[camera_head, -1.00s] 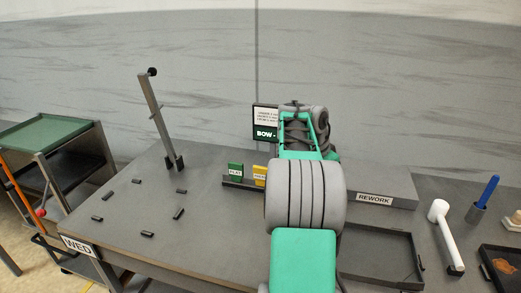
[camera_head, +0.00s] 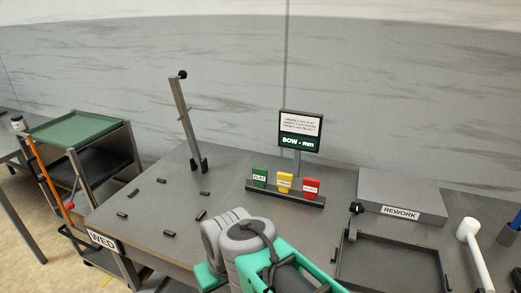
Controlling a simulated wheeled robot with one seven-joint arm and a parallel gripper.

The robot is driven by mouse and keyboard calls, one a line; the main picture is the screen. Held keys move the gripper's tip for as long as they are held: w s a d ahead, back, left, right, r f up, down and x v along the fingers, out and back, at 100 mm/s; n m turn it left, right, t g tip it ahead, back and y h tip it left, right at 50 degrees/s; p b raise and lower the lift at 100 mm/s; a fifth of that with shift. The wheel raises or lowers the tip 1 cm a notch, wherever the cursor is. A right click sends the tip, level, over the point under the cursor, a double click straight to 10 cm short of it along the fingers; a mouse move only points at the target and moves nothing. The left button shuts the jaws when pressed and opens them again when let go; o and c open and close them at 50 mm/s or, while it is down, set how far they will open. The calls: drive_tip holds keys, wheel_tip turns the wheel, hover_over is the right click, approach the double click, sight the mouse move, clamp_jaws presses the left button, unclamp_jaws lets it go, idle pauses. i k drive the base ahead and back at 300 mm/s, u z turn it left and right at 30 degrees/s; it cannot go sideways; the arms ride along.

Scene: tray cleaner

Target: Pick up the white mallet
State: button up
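The white mallet (camera_head: 479,261) is at the right in the head view. Its head is toward the back, and its handle runs down toward the bottom edge. The lower end of the mallet is close to the bottom of the picture. My green and grey arm shows at the bottom middle, well to the left of the mallet. My gripper itself does not show in this view.
A dark tray (camera_head: 388,238) lies left of the mallet, with the grey REWORK block (camera_head: 402,187) behind it. A blue-handled tool (camera_head: 516,222) stands at the right edge. Green, yellow and red cards stand in a holder (camera_head: 285,198). A metal post (camera_head: 184,115) rises at the left.

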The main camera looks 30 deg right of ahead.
sight(467, 232)
drive_tip(key=u, duration=1.25)
drive_tip(key=k, duration=1.9)
drive_tip(key=z, duration=0.3)
